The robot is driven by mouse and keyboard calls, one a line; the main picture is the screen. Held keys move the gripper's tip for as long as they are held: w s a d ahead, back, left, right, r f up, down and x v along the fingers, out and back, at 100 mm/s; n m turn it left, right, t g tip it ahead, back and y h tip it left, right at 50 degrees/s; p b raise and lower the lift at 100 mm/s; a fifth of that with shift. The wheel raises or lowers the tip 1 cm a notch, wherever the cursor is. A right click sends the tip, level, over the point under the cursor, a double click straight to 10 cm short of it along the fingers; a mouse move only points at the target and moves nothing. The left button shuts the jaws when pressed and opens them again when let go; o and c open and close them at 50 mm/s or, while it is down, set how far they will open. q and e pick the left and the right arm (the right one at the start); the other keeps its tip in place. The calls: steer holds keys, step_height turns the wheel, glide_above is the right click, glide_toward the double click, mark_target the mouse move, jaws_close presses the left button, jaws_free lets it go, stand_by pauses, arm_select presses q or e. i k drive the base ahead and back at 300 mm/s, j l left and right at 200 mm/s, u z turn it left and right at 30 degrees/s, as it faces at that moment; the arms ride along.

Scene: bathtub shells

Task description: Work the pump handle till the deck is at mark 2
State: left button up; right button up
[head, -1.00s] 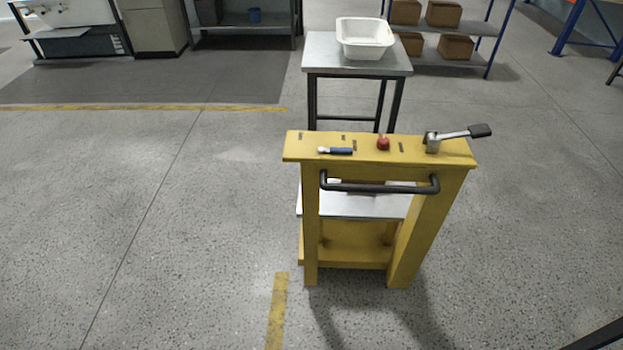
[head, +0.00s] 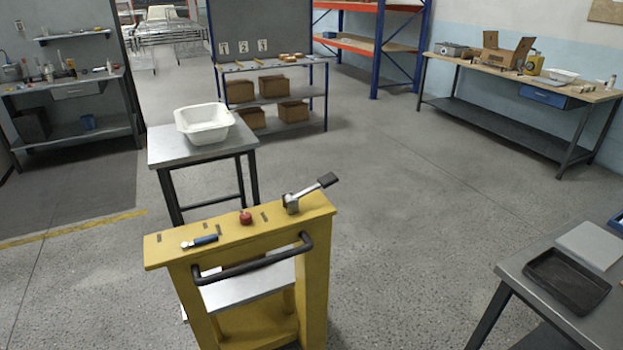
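A yellow lift cart (head: 258,228) stands in front of me. On its top beam, a pump handle (head: 317,189) with a dark grip sits at the right end and slants up to the right. A red knob (head: 246,217) sits left of it. A small blue-handled lever (head: 203,241) lies at the left. Small dark slots or marks show along the beam; I cannot read any numbers. The grey deck (head: 246,284) shows low between the cart's posts, behind the black push bar (head: 255,262). Neither of my grippers is in view.
A metal table (head: 168,151) with a white tub (head: 205,124) stands just behind the cart. A grey table (head: 530,262) with a black tray (head: 567,281) is at the right. A wooden bench (head: 500,76) lines the right wall. Floor between cart and right table is clear.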

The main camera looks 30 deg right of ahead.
mark_target(325, 181)
steer(key=i+l, duration=0.3)
steer(key=i, duration=0.15)
steer(key=i+l+z, duration=0.1)
steer(key=i+l, duration=0.15)
steer(key=i, duration=0.2)
steer(key=i+l, duration=0.3)
steer(key=i+z, duration=0.05)
steer(key=i, duration=0.05)
